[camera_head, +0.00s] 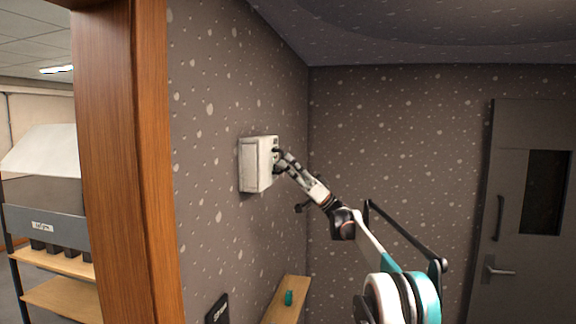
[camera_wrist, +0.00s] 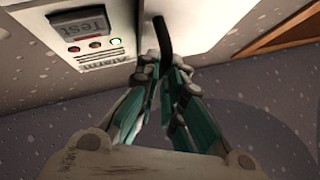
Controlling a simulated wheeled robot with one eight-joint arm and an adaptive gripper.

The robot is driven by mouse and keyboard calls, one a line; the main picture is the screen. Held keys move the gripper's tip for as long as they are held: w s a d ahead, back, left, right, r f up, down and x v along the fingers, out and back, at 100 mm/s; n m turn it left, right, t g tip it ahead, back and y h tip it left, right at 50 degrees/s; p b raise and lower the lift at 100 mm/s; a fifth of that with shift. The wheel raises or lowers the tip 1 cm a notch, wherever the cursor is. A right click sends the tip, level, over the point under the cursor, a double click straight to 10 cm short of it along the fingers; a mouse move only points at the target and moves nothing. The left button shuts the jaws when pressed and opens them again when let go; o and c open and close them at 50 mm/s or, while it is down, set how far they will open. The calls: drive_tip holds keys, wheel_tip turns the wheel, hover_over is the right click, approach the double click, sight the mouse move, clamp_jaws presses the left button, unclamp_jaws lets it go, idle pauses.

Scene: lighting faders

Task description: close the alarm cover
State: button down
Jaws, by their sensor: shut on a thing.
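A white alarm box (camera_head: 250,165) is mounted on the speckled wall in the head view. In the wrist view its face (camera_wrist: 97,15) carries a small "Test" screen, several coloured lights and an upside-down "Alarm" label. A black bar-like handle (camera_wrist: 163,36) stands at the white surface beside this panel. My gripper (camera_head: 279,158) is at the right side of the box. In the wrist view my gripper (camera_wrist: 161,82) has its fingers closed around the lower end of the handle. The fingers hide the grip itself. I cannot tell how far the cover is open.
A wooden post (camera_head: 120,160) stands at the left. A wooden ledge (camera_head: 290,300) with a small teal object (camera_head: 289,297) is below the box. A grey door (camera_head: 500,230) is at the far right. The air around the box is clear.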

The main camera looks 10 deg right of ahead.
drive_tip(key=shift+d+r, duration=0.15)
drive_tip(key=shift+r, duration=0.05)
drive_tip(key=c, duration=2)
unclamp_jaws()
drive_tip(key=shift+w, duration=0.1)
drive_tip(key=shift+d+f, duration=0.1)
drive_tip(key=shift+f, duration=0.1)
drive_tip(key=v, duration=1.2)
